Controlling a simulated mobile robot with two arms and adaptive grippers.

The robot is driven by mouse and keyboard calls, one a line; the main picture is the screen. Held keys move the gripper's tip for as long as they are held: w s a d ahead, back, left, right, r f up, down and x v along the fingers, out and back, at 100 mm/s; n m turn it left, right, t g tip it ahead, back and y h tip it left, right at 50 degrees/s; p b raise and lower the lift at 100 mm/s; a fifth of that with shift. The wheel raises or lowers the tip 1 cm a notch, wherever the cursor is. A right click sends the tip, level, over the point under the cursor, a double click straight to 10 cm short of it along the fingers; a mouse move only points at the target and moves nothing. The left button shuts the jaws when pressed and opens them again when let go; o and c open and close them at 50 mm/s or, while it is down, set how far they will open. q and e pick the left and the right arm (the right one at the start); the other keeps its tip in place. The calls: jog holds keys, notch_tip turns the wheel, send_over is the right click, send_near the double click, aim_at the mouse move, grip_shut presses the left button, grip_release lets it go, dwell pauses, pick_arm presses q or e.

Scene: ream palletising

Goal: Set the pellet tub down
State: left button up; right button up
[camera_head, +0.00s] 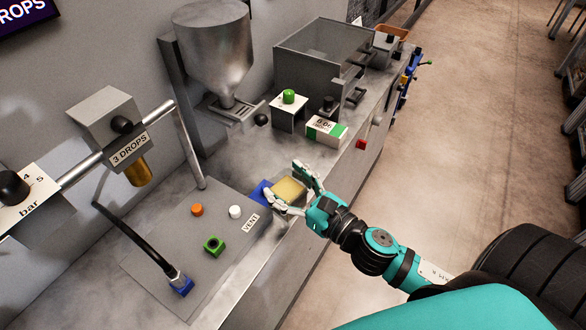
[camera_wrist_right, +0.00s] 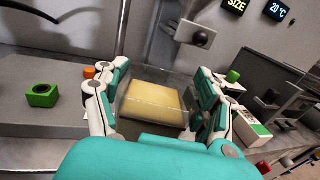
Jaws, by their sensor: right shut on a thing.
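The pellet tub (camera_head: 289,190) is a small squarish tub with pale yellow contents, near the front edge of the counter. It also shows in the right wrist view (camera_wrist_right: 151,102), between the two fingers. My right gripper (camera_head: 284,181) is shut on it, one finger on each side. A blue patch (camera_head: 260,192) shows on the counter just left of the tub, partly behind a finger. Whether the tub's underside touches the counter or the blue patch is hidden. My left gripper is not in view.
On the metal counter (camera_head: 240,268), an orange button (camera_head: 197,210), a white button (camera_head: 235,212) and a green block (camera_head: 214,245) stand left of the tub. A green-and-white box (camera_head: 326,131) and a green-knobbed stand (camera_head: 288,110) are behind it. A steel hopper (camera_head: 212,50) stands farther back.

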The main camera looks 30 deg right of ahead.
jog(key=shift+s+d+f+n+g+y+p, duration=0.1)
jog(key=shift+s+f+n+g+y+p, duration=0.15)
jog(key=shift+s+n+y, duration=0.2)
jog(key=shift+s+d+f+n+g+y+p, duration=0.15)
jog(key=shift+s+n+y+p, duration=0.15)
jog(key=shift+y, duration=0.25)
jog(key=shift+s+a+f+n+g+y+p, duration=0.1)
jog(key=shift+s+f+n+g+y+p, duration=0.3)
jog(key=shift+y, duration=0.3)
jog(key=shift+w, duration=0.1)
jog(key=w+d+f+p, duration=0.1)
jog(key=w+d, duration=0.1)
jog(key=w, duration=0.2)
jog(key=w+d+f+p, duration=0.1)
jog(key=w+d+f, duration=0.1)
jog(key=w, duration=0.3)
jog(key=w+d+f+p, duration=0.1)
jog(key=w+d, duration=0.2)
jog(key=w, duration=0.1)
jog(key=shift+w+d+f, duration=0.1)
jog(key=shift+w+f, duration=0.3)
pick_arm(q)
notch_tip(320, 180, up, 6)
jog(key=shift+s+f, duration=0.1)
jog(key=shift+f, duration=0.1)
pick_arm(e)
jog(key=shift+f, duration=0.1)
